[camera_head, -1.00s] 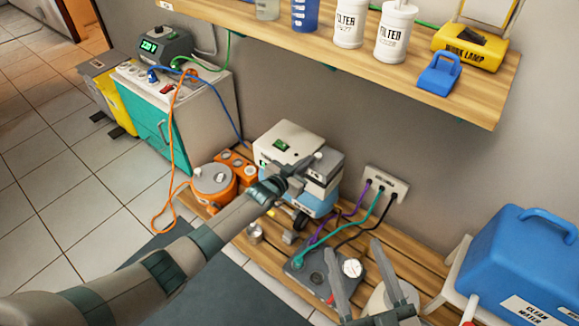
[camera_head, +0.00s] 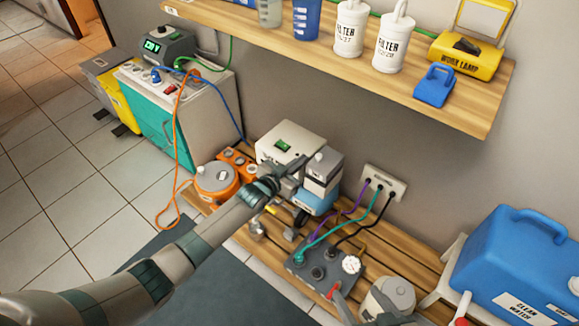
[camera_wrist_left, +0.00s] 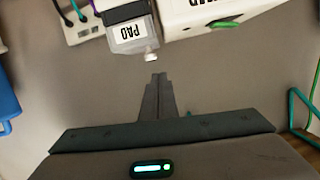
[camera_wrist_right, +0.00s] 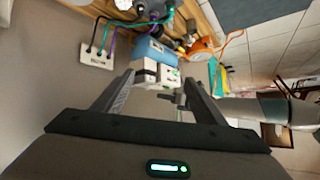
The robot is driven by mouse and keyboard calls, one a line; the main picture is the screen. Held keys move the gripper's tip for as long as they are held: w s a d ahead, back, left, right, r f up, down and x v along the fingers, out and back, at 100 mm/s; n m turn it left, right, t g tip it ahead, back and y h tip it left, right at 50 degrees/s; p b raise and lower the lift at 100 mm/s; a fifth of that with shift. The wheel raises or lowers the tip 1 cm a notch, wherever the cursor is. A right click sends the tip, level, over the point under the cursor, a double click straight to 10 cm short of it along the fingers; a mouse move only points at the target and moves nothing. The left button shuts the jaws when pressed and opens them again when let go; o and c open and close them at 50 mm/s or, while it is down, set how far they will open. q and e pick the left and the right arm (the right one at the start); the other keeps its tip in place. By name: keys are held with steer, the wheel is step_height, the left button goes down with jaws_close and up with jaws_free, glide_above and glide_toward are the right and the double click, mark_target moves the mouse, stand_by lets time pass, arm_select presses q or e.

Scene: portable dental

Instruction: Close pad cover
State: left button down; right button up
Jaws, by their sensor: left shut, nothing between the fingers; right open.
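The pad box (camera_head: 320,183) stands at the right of the white machine, above a blue part. Its grey cover (camera_head: 324,162) with a pale knob is on top. In the left wrist view the box appears upside down with a PAD label (camera_wrist_left: 127,31) and a white knob (camera_wrist_left: 152,57). I cannot tell whether the cover is fully shut. My left gripper (camera_head: 304,160) is shut and empty; its fingertips (camera_wrist_left: 158,76) are close to the knob, apparently apart from it. My right gripper (camera_wrist_right: 160,82) is open and empty; only part shows at the head view's lower edge.
The white machine (camera_head: 285,143) is left of the pad box. A socket strip (camera_head: 384,182) with cables is on the wall. A grey control box (camera_head: 322,270), a round canister (camera_head: 390,298) and a blue water tank (camera_head: 520,255) are to the right. A shelf (camera_head: 400,75) overhangs.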

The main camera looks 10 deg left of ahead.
arm_select(q)
steer(key=shift+p+v, duration=0.55)
steer(key=shift+v, duration=2.3)
arm_select(e)
steer(key=shift+s+d+f+g+h, duration=0.2)
steer(key=shift+s+d+f+g, duration=0.25)
steer(key=shift+s+f+g, duration=0.2)
steer(key=shift+s+d+f+g+h, duration=0.2)
steer(key=shift+s+d+f+g, duration=0.3)
steer(key=shift+s, duration=0.2)
arm_select(q)
steer(key=shift+a, duration=0.1)
